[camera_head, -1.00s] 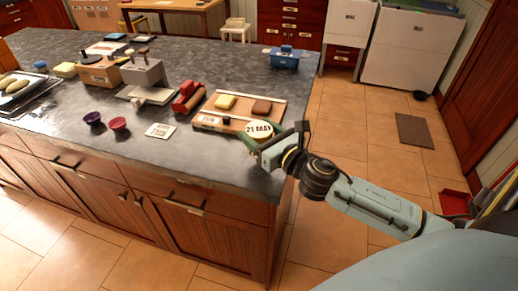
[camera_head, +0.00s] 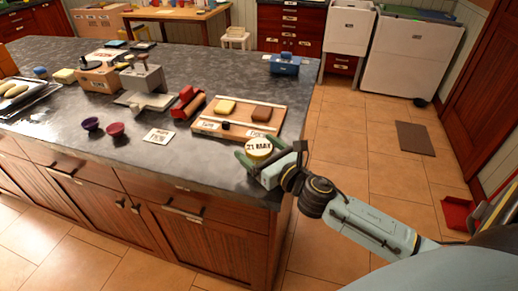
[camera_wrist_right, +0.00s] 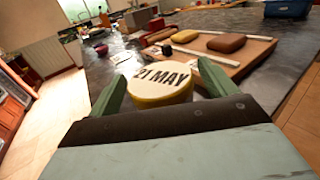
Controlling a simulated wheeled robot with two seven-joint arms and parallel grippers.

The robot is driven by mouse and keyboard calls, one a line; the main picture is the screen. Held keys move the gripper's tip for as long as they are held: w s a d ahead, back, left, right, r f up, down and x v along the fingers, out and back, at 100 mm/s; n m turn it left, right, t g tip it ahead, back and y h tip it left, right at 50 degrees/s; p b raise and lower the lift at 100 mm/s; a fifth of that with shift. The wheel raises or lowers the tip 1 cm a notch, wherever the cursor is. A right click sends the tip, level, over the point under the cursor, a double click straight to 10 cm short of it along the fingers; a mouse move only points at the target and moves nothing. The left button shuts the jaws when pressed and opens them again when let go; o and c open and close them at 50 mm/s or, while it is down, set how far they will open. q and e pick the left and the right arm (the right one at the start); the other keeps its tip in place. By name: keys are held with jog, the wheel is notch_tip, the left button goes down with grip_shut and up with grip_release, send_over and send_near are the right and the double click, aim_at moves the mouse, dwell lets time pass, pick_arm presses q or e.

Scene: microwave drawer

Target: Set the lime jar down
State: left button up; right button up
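The lime jar (camera_head: 259,146) has a pale round lid reading "21 MAY". It is upright at the counter's near right corner, and its base is hidden, so contact with the counter (camera_head: 205,170) is not clear. My right gripper (camera_head: 259,158) has its green fingers on either side of the jar. In the right wrist view, narrow gaps show between the jar (camera_wrist_right: 162,80) and both fingers of the gripper (camera_wrist_right: 160,70), so it looks open around the jar. My left gripper is not in view.
A wooden board (camera_head: 240,118) with a yellow and a brown block lies just behind the jar. A blue box (camera_head: 285,64) stands at the back right.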

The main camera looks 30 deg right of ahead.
jog(key=shift+r, duration=0.2)
jog(key=shift+s+f, duration=0.1)
jog(key=shift+s, duration=0.2)
jog(key=s+d+b, duration=0.1)
jog(key=s, duration=1)
jog(key=shift+s+d, duration=0.15)
jog(key=shift+d, duration=0.05)
